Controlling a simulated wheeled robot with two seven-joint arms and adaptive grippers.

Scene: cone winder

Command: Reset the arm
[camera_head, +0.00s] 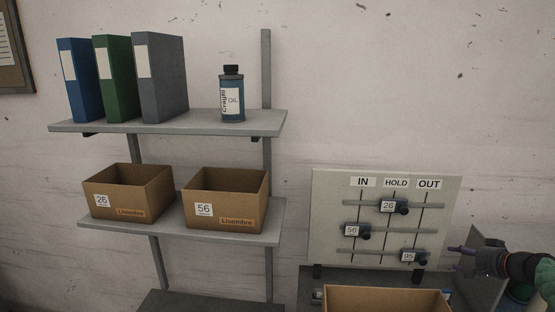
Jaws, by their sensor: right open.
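My right gripper (466,261) comes in from the right edge, beside the lower right of a pale board (330,215). Its jaws are open and I see nothing held in them. The board carries labels IN, HOLD and OUT above vertical lines. On its horizontal rails sit sliders: slider 26 (394,206) is under HOLD, slider 56 (352,230) is left under IN, and slider 95 (408,256) is low, between HOLD and OUT. The gripper appears apart from the sliders. My left gripper is not in view.
Box 26 (113,205) and box 56 (225,213) stand on the lower shelf. Binders (160,80) and an oil bottle (232,96) stand on the upper shelf (170,127). A cardboard box (385,298) sits in front of the board, cut off by the bottom edge.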

